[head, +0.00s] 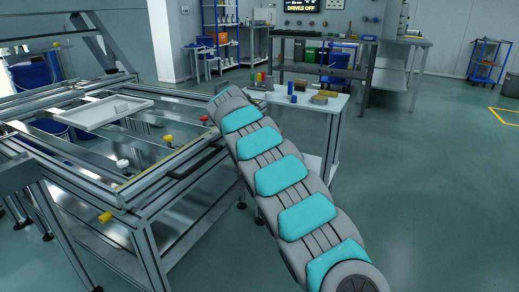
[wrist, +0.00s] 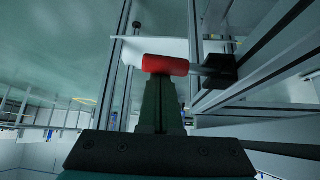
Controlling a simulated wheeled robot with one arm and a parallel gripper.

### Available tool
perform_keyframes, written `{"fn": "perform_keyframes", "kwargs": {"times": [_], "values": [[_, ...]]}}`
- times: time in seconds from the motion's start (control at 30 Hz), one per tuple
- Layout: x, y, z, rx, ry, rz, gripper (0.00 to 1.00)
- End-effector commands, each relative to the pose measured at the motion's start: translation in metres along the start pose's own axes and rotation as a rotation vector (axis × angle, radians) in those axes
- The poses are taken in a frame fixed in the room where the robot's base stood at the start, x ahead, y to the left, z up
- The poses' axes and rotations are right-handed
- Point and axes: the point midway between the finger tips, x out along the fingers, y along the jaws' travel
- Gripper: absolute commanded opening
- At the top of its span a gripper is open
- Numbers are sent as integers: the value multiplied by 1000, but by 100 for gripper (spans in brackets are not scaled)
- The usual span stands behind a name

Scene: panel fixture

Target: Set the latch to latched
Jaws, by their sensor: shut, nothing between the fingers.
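In the wrist view, the latch shows as a red cylindrical handle (wrist: 165,65) on a short metal rod. The rod runs right to a black block (wrist: 220,68) on the aluminium frame. My gripper (wrist: 161,84) is shut and empty, its fingers pointing at the red handle. The fingertips are right at the handle's lower edge in the picture; I cannot tell whether they touch it. In the head view, my arm reaches toward the frame fixture (head: 130,185), and I cannot make out my gripper or the red handle there.
A white tray-like panel (head: 102,112) lies on the frame. A small table (head: 335,104) with coloured blocks stands behind my arm. The floor at right (head: 440,190) is clear.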

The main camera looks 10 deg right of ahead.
Motion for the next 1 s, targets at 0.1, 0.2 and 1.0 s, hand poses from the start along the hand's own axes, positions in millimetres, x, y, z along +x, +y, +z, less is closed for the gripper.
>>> {"fn": "perform_keyframes", "kwargs": {"times": [0.1, 0.2, 1.0], "values": [[-2, -1, 6, -1, 0, -1, 0], [-4, -2, 10, -3, 0, -1, 0], [-17, -7, 24, -5, -5, -1, 0]]}}
